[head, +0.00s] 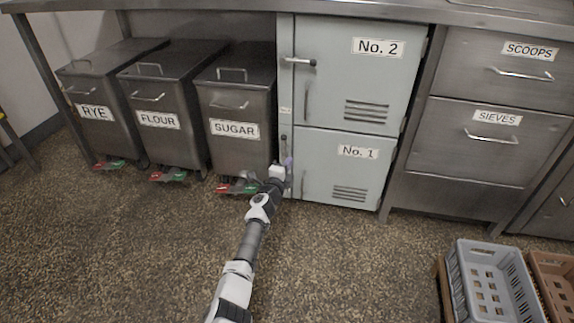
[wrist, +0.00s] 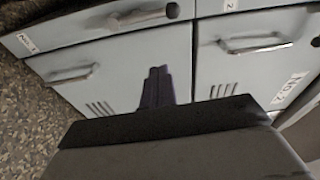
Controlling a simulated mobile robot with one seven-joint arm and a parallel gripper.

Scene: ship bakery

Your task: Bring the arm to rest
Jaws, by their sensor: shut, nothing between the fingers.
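My arm stretches forward from the bottom of the head view. My gripper (head: 287,163) is low in front of the left edge of the grey-green locker door No. 1 (head: 321,174). In the wrist view the dark fingers of my gripper (wrist: 157,86) are together, with nothing between them. They point toward the locker fronts; whether they touch is unclear. Door No. 2 (head: 338,75) is above door No. 1, and both look closed. The gripper partly hides the left edge of door No. 1.
Bins marked rye (head: 97,141), flour (head: 160,145) and sugar (head: 236,150), with pedals, stand left. Steel drawers (head: 493,140) are right. A grey crate (head: 462,282) and brown crate (head: 557,264) sit at lower right. Open floor (head: 345,265) lies between arm and crates.

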